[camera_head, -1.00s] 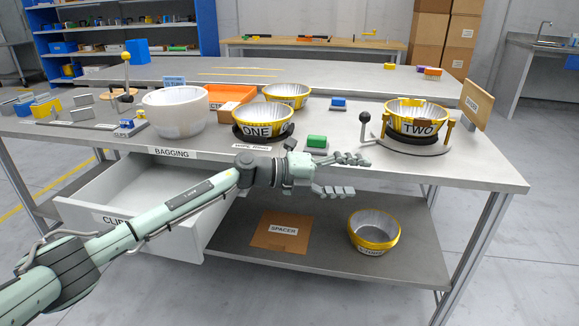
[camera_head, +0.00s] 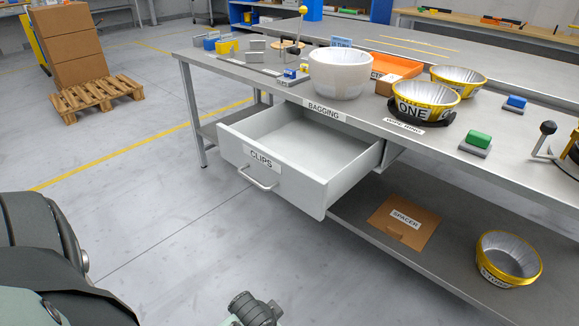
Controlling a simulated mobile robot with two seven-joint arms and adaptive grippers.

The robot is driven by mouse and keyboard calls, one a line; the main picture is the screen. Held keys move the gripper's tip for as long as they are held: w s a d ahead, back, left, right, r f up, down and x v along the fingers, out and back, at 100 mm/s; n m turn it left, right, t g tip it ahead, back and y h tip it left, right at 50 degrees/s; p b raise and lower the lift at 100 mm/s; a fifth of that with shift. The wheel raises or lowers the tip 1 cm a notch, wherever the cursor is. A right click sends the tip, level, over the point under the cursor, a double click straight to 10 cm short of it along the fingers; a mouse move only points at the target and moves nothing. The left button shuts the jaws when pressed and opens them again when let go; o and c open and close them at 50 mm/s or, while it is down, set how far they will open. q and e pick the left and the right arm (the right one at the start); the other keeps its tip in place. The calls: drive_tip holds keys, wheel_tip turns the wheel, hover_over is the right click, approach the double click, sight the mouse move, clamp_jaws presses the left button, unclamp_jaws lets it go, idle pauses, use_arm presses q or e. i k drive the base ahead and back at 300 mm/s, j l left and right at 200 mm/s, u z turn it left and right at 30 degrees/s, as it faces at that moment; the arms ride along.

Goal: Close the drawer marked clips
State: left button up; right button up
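The drawer marked clips (camera_head: 278,172) is a light grey drawer pulled well out from under the front edge of the workbench. Its front panel faces the lower left and carries the CLIPS label (camera_head: 261,159) and a bar handle (camera_head: 257,179). The inside that I can see looks empty. Nothing touches the drawer or its handle. Parts of my own arm show at the lower left and bottom edge, short of the drawer. The fingers of both my grippers are out of view.
The workbench (camera_head: 232,72) carries a white tub (camera_head: 340,73), bowl ONE (camera_head: 425,99) and a green block (camera_head: 479,139). A spacer sheet (camera_head: 403,221) and a yellow-rimmed bowl (camera_head: 508,258) sit on the lower shelf. The floor before the drawer is clear.

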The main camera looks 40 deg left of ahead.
sight(310, 158)
drive_tip(key=i+l+u, duration=0.15)
drive_tip(key=i+l, duration=0.2)
drive_tip(key=i, duration=0.2)
drive_tip(key=i+l+u, duration=0.15)
drive_tip(key=i+l, duration=0.25)
drive_tip(key=i, duration=0.1)
